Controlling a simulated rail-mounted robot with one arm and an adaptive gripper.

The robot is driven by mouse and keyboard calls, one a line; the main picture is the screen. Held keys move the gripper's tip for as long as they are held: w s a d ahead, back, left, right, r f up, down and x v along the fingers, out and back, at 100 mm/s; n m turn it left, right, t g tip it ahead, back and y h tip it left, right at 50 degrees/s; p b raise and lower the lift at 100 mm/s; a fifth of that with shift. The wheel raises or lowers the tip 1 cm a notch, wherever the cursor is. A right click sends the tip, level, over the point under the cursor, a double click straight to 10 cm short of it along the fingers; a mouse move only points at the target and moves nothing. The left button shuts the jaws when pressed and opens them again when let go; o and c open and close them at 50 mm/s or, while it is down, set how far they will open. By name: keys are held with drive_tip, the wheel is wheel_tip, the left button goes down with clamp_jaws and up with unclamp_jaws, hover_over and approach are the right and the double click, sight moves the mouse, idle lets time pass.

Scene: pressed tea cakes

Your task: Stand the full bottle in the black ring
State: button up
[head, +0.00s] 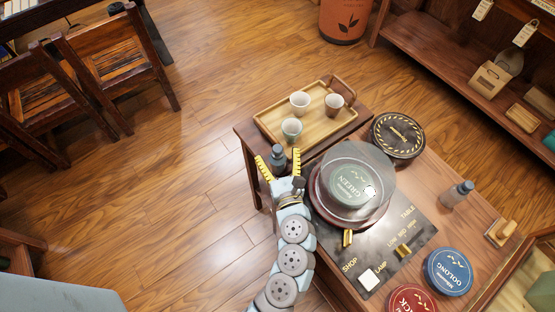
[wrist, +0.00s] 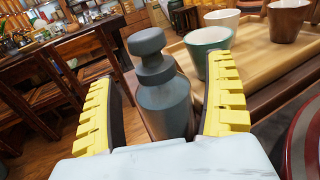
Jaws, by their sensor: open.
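A dark grey-blue bottle (head: 278,156) with a stepped cap stands upright at the table's left edge, below the wooden tray. My gripper (head: 280,166) is open with its yellow fingers on either side of this bottle; in the wrist view the bottle (wrist: 164,103) stands between them with gaps showing, and its base is hidden. A second bottle (head: 455,195), paler grey with a dark cap, stands at the table's right. I cannot tell the fill of either. A black round piece (head: 398,136) with a yellow dashed border and lettering lies behind the dome; I cannot tell whether it is the ring.
A wooden tray (head: 264,126) with three cups stands behind the gripper. A clear dome (head: 345,165) covers a green tea cake close on its right. A dark control panel (head: 381,270), blue tin (head: 448,271) and red tin (head: 411,300) are nearer the front.

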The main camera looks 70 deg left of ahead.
sight(279, 155)
drive_tip(key=c, duration=1.4)
drive_tip(key=shift+o, duration=0.2)
drive_tip(key=shift+r, duration=0.15)
drive_tip(key=shift+r, duration=0.3)
wheel_tip(279, 155, up, 3)
drive_tip(key=shift+f+p, duration=0.1)
drive_tip(key=shift+p, duration=0.9)
drive_tip(key=s+d+r+p, duration=0.8)
drive_tip(key=s+d+r, duration=0.1)
drive_tip(key=d, duration=0.1)
drive_tip(key=shift+d+r, duration=0.2)
drive_tip(key=shift+d, duration=0.05)
drive_tip(key=shift+s, duration=0.1)
